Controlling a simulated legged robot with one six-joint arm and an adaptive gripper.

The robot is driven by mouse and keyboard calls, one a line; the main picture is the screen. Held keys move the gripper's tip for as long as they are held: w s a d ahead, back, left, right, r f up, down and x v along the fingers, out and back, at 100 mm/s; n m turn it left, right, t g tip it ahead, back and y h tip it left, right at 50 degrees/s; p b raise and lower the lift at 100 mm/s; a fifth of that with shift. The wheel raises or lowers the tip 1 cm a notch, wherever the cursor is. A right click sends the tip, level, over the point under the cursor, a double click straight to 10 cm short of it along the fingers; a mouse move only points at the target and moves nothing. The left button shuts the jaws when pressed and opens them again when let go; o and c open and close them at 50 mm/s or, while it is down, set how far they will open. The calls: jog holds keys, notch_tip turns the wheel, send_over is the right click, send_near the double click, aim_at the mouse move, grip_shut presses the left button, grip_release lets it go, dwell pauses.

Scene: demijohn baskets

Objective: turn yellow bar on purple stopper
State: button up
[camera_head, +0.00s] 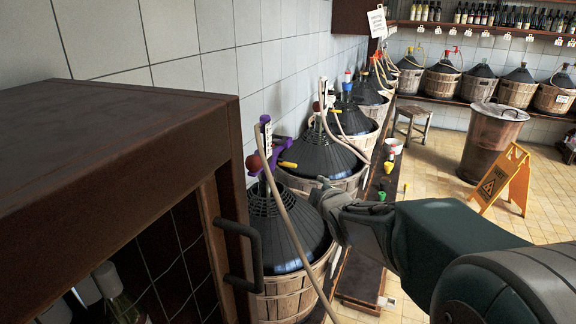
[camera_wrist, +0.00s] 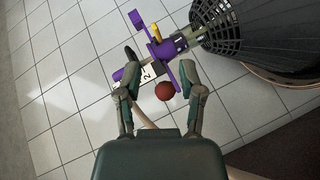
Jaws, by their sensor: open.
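The purple stopper (camera_wrist: 163,53) sits on the neck of the nearest dark demijohn (camera_wrist: 262,42). In the head view the stopper (camera_head: 265,160) stands above the black ribbed top of that demijohn (camera_head: 290,235), in its wooden basket. The yellow bar (camera_wrist: 156,33) sticks out from the stopper, pointing up in the wrist view; in the head view it points right (camera_head: 287,164). A red ball (camera_wrist: 165,91) hangs beside the stopper. My gripper (camera_wrist: 158,68) is open, its fingers either side of the stopper's lower part, holding nothing. In the head view my gripper (camera_head: 330,200) is right of the demijohn.
A dark wooden cabinet (camera_head: 110,140) with a black handle fills the left. More basketed demijohns (camera_head: 318,152) line the tiled wall. A pale hose (camera_head: 290,220) passes over the near demijohn. A yellow floor sign (camera_head: 503,180) and brown bin (camera_head: 490,140) stand at right on open floor.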

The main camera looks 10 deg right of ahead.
aim_at(292, 164)
jog(key=w+a+f+n+t+y, duration=0.1)
jog(key=w+n, duration=0.1)
jog(key=w, duration=0.3)
jog(key=w+a+n+y, duration=0.1)
jog(key=w+n, duration=0.1)
jog(key=w, duration=0.4)
jog(key=w+a+f+n+t+y, duration=0.1)
jog(key=w+n, duration=0.1)
jog(key=w, duration=0.4)
jog(key=shift+w+f+t, duration=0.15)
jog(key=shift+f+t, duration=0.15)
jog(key=shift+f, duration=0.05)
grip_shut()
